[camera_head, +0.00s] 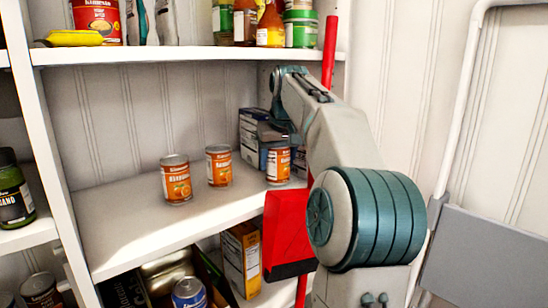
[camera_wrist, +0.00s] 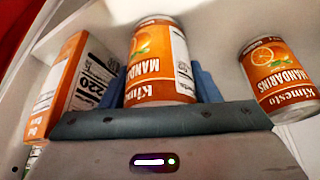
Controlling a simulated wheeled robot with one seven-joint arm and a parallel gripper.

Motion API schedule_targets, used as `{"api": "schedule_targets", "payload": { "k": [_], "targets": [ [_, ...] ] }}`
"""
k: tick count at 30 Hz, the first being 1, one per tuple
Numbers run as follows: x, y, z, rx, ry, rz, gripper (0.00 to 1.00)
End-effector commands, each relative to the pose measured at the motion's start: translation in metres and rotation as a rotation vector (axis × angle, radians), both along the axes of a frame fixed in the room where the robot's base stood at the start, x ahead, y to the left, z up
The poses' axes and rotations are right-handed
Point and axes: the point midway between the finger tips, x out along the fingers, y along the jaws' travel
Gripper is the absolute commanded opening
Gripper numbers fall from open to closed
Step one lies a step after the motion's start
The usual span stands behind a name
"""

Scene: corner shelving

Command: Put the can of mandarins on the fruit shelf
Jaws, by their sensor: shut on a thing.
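An orange can of mandarins (camera_head: 279,166) is at the right end of the middle shelf (camera_head: 118,222), under my gripper (camera_head: 280,138). In the wrist view the can (camera_wrist: 158,62) sits between the blue fingers of my gripper (camera_wrist: 160,88), which are shut on it. The can looks upright at shelf level; whether its base touches the shelf is hard to tell. Two similar orange cans stand to its left on this shelf, one nearer (camera_head: 219,166) and one farther left (camera_head: 176,180). One such can (camera_wrist: 280,78) shows at the right of the wrist view, labelled mandarins.
A blue-and-white box (camera_head: 249,136) stands behind the held can. An orange box (camera_wrist: 75,85) is close beside it in the wrist view. A red upright pole (camera_head: 330,52) rises near my arm. The shelf's left part is clear. The upper shelf (camera_head: 190,54) overhangs.

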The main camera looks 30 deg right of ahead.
Motion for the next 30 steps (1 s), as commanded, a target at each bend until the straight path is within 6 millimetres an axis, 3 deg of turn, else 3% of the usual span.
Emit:
{"api": "schedule_targets", "payload": {
  "k": [1,13,14,15,24,30],
  "targets": [
    [-0.001,0.002,-0.008,-0.001,-0.002,0.001,0.23],
    [-0.001,0.001,-0.008,0.0,-0.001,-0.003,0.23],
    [-0.001,0.001,-0.009,0.0,0.0,-0.003,0.58],
    [-0.001,0.001,-0.008,0.0,0.0,-0.003,0.65],
    [-0.001,0.002,-0.007,0.001,0.0,-0.002,0.65],
    [-0.005,0.003,0.01,-0.001,0.0,-0.001,0.65]
  ]
}}
